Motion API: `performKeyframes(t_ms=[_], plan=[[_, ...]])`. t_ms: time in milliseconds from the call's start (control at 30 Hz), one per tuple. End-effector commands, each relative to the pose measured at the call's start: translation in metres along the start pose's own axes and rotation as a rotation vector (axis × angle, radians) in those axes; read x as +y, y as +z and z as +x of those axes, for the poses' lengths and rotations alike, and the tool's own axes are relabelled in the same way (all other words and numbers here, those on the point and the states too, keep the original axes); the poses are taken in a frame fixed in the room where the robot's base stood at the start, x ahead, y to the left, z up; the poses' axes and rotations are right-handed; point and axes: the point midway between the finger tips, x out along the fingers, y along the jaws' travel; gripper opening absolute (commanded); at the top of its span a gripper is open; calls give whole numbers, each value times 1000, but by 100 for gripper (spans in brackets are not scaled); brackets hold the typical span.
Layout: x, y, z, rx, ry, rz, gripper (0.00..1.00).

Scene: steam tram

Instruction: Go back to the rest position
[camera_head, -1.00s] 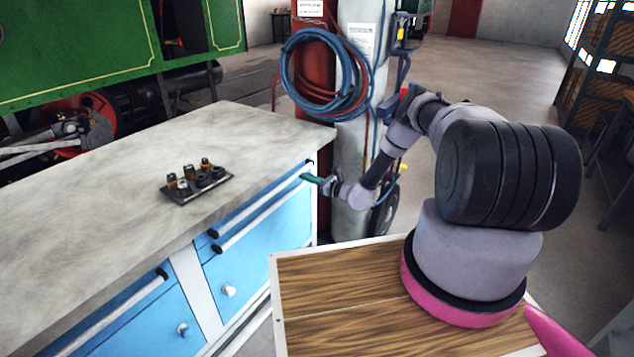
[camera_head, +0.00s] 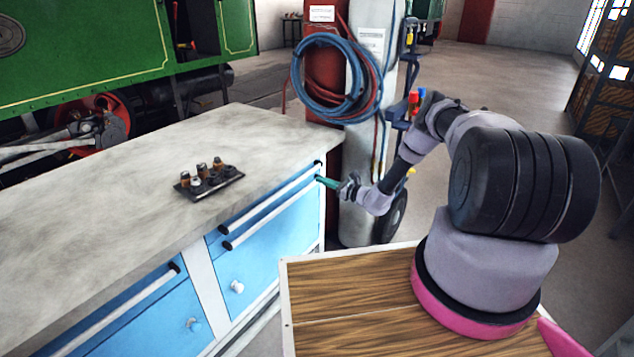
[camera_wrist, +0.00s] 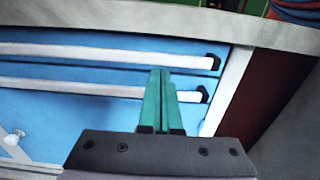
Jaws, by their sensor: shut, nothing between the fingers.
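My gripper (camera_head: 328,183) is at the end of my arm, in front of the right end of the blue cabinet (camera_head: 272,243), below the bench top's edge. Its green fingers also show in the wrist view (camera_wrist: 160,98), pressed together with nothing between them. In that view they overlap the right part of a white drawer handle (camera_wrist: 95,87). I cannot tell whether they touch the handle.
The grey bench top (camera_head: 110,190) carries a dark tray (camera_head: 210,183) with several small parts. Gas cylinders (camera_head: 360,110) with coiled blue hose stand just behind my gripper. A green locomotive (camera_head: 90,45) stands at the back left. Open floor (camera_head: 490,75) lies behind my arm.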

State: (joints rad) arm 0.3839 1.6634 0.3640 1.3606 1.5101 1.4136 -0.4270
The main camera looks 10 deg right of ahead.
Motion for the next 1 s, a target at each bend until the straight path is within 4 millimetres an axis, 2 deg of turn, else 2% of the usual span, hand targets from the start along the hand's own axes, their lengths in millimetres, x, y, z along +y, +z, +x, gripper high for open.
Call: performKeyframes(t_ms=[33,100,300,433,567,667,767,1000], plan=[[-1,0,-16,2,-3,4,0],[-1,0,-34,3,-3,3,0],[0,-1,-75,3,-2,3,0],[1,-2,-91,3,-1,3,0],[1,2,-98,3,8,-4,0],[0,22,-94,7,50,-37,0],[2,59,-85,20,139,-105,0],[27,171,-72,90,408,-326,0]])
